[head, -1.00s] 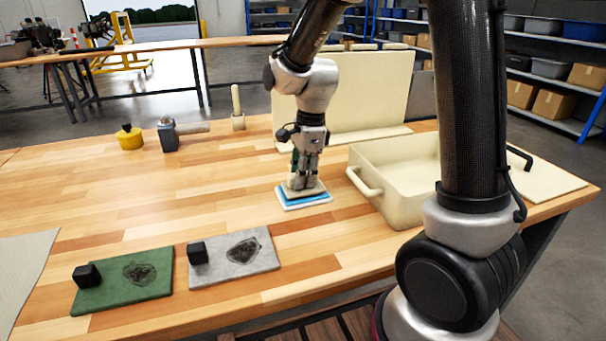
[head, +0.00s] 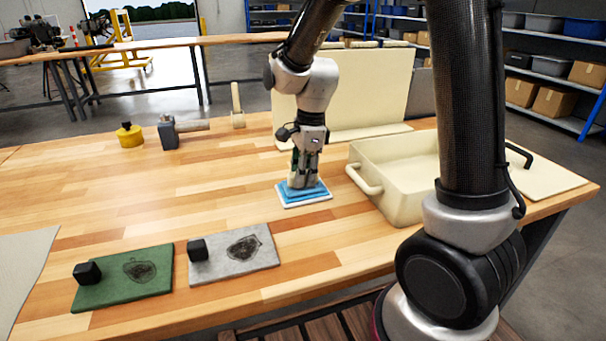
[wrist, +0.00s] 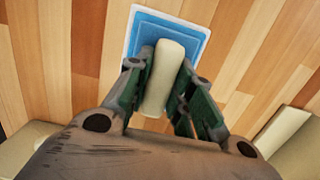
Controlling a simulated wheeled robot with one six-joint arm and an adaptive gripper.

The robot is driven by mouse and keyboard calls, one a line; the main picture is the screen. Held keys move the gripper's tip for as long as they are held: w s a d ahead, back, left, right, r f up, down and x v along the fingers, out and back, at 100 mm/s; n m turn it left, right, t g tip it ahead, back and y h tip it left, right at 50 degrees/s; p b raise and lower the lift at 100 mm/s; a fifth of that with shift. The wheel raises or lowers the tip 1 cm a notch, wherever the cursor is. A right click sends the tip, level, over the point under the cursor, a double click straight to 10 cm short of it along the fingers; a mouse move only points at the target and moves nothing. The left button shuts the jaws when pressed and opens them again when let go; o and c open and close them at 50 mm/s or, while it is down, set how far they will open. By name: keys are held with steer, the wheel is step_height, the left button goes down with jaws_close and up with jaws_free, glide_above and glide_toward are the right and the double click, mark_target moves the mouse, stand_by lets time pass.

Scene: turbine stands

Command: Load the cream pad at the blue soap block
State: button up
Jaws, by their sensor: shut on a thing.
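The blue soap block (head: 320,194) lies on a thin white tray (head: 309,203) on the table, left of the cream bin. My gripper (head: 304,181) points down over it, fingers shut on the cream pad. In the wrist view, the pad's cream bar (wrist: 163,78) sits between the green-lined fingertips (wrist: 158,85). The pad appears to rest on the block. In the head view the fingers hide most of the cream bar.
A cream bin (head: 385,200) with side handles stands close right of the soap. A green plate (head: 125,288) and a grey plate (head: 234,264), each with a black block and dark stain, lie front left. A yellow pot (head: 130,137) and a mallet (head: 170,135) stand behind. The middle left is clear.

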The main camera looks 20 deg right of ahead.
stand_by(0.3)
steer(key=shift+r, duration=3.5)
